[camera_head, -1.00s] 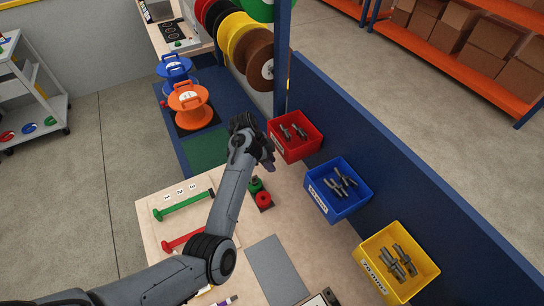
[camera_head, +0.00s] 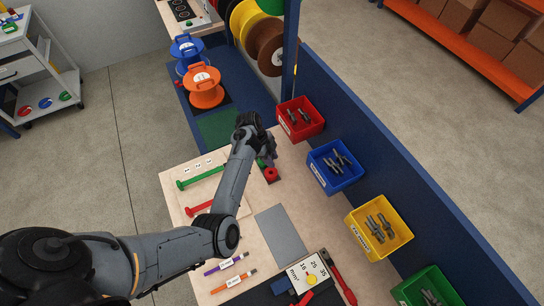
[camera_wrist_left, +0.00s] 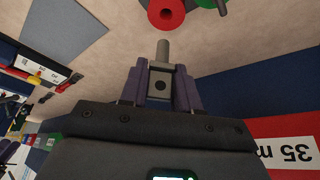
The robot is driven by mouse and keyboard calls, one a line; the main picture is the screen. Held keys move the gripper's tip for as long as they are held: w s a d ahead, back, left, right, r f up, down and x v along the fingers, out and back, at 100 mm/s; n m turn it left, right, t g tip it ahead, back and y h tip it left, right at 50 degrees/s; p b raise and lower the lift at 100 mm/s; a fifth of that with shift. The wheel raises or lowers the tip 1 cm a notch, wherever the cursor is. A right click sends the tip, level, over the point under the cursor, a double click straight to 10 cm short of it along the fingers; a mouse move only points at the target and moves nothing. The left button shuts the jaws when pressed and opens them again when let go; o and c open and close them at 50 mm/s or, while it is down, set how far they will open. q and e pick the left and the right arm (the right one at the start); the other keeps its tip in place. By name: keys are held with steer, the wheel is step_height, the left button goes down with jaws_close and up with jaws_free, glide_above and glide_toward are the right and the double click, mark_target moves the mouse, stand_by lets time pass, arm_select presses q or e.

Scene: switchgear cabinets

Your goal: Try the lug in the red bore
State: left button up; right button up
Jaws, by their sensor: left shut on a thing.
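My left gripper (camera_head: 267,161) is over the workbench near the red bin. In the left wrist view its fingers (camera_wrist_left: 160,88) are shut on a grey metal lug (camera_wrist_left: 162,52), whose round barrel points away from the gripper. The red bore piece (camera_head: 271,175) is a thick red ring standing on a dark base. In the left wrist view the red ring (camera_wrist_left: 166,14) lies just beyond the barrel tip, which appears apart from it. A green piece (camera_wrist_left: 208,3) sits beside the ring, cut by the frame edge. My right gripper is not in view.
Red (camera_head: 312,128), blue (camera_head: 340,185), yellow (camera_head: 388,247) and green (camera_head: 440,275) bins line the blue wall (camera_head: 400,180), holding lugs. Green and red bars (camera_head: 205,209) lie left of the arm. A grey mat (camera_head: 280,236) and tools are nearer.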

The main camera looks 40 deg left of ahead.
arm_select(q)
steer(key=shift+r+p, duration=0.1)
steer(key=shift+p, duration=0.2)
steer(key=shift+f+b, duration=1.15)
steer(key=shift+f, duration=0.6)
steer(key=shift+f+b, duration=0.6)
steer(key=shift+f, duration=0.4)
steer(key=shift+p, duration=0.3)
stand_by(0.5)
